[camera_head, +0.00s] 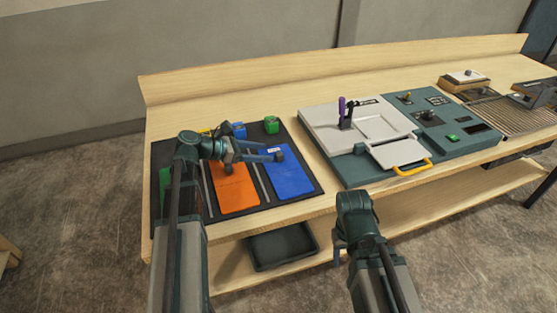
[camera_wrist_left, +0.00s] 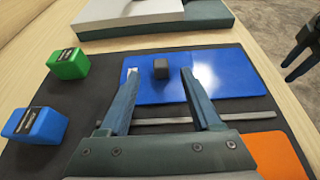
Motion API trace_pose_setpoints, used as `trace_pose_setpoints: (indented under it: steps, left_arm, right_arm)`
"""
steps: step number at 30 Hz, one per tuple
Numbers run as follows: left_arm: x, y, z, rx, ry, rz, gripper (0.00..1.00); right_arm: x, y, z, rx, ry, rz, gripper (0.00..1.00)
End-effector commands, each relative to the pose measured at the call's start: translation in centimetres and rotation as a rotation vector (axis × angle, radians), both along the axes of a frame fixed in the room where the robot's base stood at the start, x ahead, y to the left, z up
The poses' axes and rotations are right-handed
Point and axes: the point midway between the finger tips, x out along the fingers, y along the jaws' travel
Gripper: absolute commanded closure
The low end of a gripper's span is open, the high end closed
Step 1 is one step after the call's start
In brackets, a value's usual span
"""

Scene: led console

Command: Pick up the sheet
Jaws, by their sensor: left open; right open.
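A blue sheet (camera_head: 289,180) lies flat at the right end of a dark mat on the bench. In the left wrist view the blue sheet (camera_wrist_left: 225,75) has a small dark block (camera_wrist_left: 160,68) on it. My left gripper (camera_head: 277,153) is open over the far part of this sheet. In the wrist view its fingers (camera_wrist_left: 160,75) point toward the block, one on either side, with nothing held. I cannot tell its exact height. An orange sheet (camera_head: 236,190) lies to the left. My right gripper (camera_head: 342,248) is open in front of the bench, away from the sheets.
A green block (camera_head: 271,125) and a blue block (camera_head: 238,130) stand along the mat's back edge. A teal console (camera_head: 452,140) with a pale plate and yellow handle (camera_head: 412,168) stands to the right. Grey bars lie between the sheets. A black tray (camera_head: 282,247) is on the lower shelf.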

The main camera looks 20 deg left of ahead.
Motion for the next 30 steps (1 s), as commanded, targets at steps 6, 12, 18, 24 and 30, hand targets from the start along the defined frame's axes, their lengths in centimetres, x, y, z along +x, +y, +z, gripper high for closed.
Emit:
trace_pose_setpoints:
  steps: [6, 12, 18, 24, 30]
  left_arm:
    - [1.4, -2.2, -1.2, 0.0, 0.0, -0.003, 0.35]
    - [2.5, -3.8, -1.9, 0.0, 0.0, -0.001, 0.35]
    - [2.5, -3.8, -1.8, 0.0, 0.0, 0.0, 0.37]
    - [2.5, -3.7, -1.8, 0.0, 0.0, 0.0, 0.73]
    - [2.5, -3.7, -1.8, 0.0, 0.0, 0.0, 1.0]
  right_arm:
    - [0.0, 0.0, -1.2, 0.0, 0.0, 0.0, 0.5]
    - [0.0, 0.0, -1.9, 0.0, 0.0, 0.0, 0.5]
    - [0.0, 0.0, -1.8, 0.0, 0.0, 0.0, 0.5]
    - [0.0, 0.0, -1.8, 0.0, 0.0, 0.0, 0.5]
    - [0.0, 0.0, -1.8, 0.0, 0.0, 0.0, 0.5]
